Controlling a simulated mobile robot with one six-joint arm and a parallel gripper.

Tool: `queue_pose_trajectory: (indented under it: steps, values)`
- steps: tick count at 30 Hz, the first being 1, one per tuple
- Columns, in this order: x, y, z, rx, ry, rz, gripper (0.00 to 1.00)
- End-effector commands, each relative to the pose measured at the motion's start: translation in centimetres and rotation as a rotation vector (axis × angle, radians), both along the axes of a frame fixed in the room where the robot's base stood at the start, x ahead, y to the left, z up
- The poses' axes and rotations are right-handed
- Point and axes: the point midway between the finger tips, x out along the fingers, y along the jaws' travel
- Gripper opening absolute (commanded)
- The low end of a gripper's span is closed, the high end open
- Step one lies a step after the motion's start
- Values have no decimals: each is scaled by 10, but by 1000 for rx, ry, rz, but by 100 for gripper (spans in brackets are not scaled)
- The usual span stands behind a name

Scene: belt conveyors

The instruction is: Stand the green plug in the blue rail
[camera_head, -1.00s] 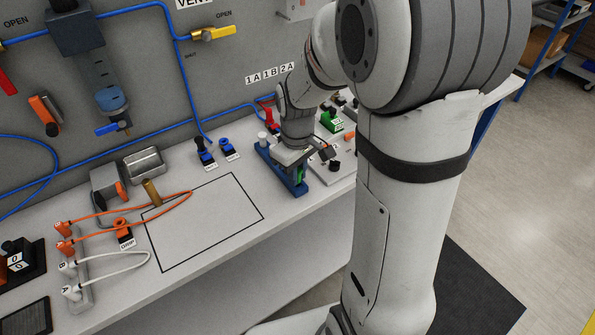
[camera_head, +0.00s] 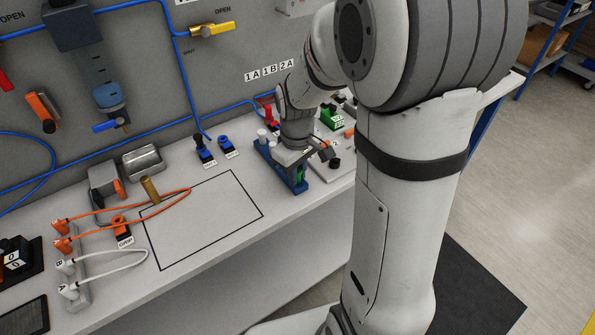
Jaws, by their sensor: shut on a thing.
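The blue rail (camera_head: 263,157) lies on the bench at the right of the outlined area. A white plug (camera_head: 262,135) stands at its far end. My gripper (camera_head: 300,164) is over the near end of the rail, shut on the green plug (camera_head: 300,174). Only a sliver of green shows beneath the gripper, low against the rail. The gripper hides most of the plug and its lower end, so I cannot tell how deeply it sits in the rail.
A green block (camera_head: 331,117) and a red part (camera_head: 267,113) stand behind and beside my arm. Two blue connectors (camera_head: 204,150) are left of the rail. The black-outlined area (camera_head: 205,220) is mostly clear, with orange cables crossing its left edge.

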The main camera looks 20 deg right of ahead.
Motion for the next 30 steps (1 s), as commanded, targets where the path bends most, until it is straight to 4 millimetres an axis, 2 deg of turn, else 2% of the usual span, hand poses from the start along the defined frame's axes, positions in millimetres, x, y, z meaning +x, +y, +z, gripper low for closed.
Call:
queue_pose_trajectory:
  steps: [5, 6, 15, 20, 26, 30]
  values:
    - [0, 0, 0, 0, 0, 0, 0]
    - [0, 0, 0, 0, 0, 0, 18]
    - [0, 0, 0, 0, 0, 1, 42]
    - [0, 0, 0, 0, 0, 1, 43]
    - [0, 0, 0, 0, 0, 1, 60]
    - [0, 0, 0, 0, 0, 1, 60]
